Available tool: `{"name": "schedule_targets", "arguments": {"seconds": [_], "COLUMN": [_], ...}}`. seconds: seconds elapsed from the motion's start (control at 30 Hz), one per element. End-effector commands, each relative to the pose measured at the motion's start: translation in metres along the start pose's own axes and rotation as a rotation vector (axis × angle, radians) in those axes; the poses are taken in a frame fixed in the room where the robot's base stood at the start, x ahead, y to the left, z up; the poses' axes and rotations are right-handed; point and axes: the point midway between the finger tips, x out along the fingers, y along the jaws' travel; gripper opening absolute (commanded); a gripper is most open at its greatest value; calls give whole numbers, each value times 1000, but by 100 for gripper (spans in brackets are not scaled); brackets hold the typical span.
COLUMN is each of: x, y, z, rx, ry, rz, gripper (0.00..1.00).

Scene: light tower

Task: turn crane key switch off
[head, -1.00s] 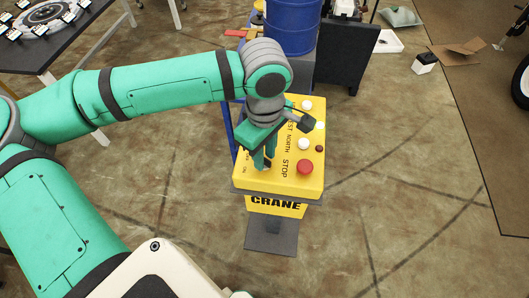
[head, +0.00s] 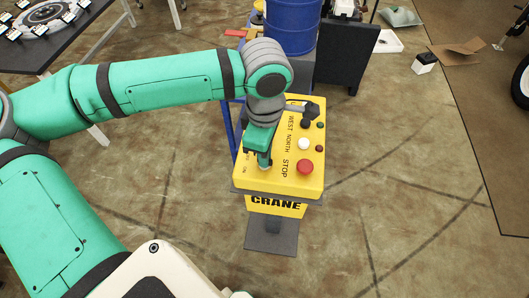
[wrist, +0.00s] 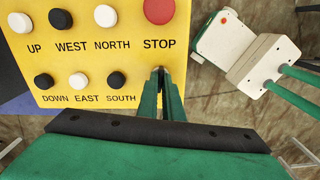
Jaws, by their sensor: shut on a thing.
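The yellow crane control box (head: 300,187) stands on a dark pedestal, with its lettered top facing up. My gripper (head: 265,164) points down at the near left corner of that top, beside the ON lettering. Its fingers are closed together on the key switch there, which they almost wholly hide. In the wrist view my gripper (wrist: 161,72) meets the yellow panel (wrist: 110,62) just below the STOP word. The key's on or off position cannot be read.
The red STOP button (head: 305,167) and a white button (head: 303,144) sit right of my gripper. Several black and white direction buttons fill the panel in the wrist view. A blue barrel (head: 291,25) stands behind the box. Floor is clear in front and right.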

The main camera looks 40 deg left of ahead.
Motion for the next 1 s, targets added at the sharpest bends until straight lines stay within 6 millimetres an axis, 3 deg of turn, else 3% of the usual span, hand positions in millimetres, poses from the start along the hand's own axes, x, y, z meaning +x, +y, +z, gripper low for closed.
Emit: {"name": "schedule_targets", "arguments": {"seconds": [0.5,1.0], "x": [-1,-1], "y": [1,1], "z": [0,0], "rx": [-462,-681], "ry": [0,-1], "rz": [2,3], "gripper": [0,0]}}
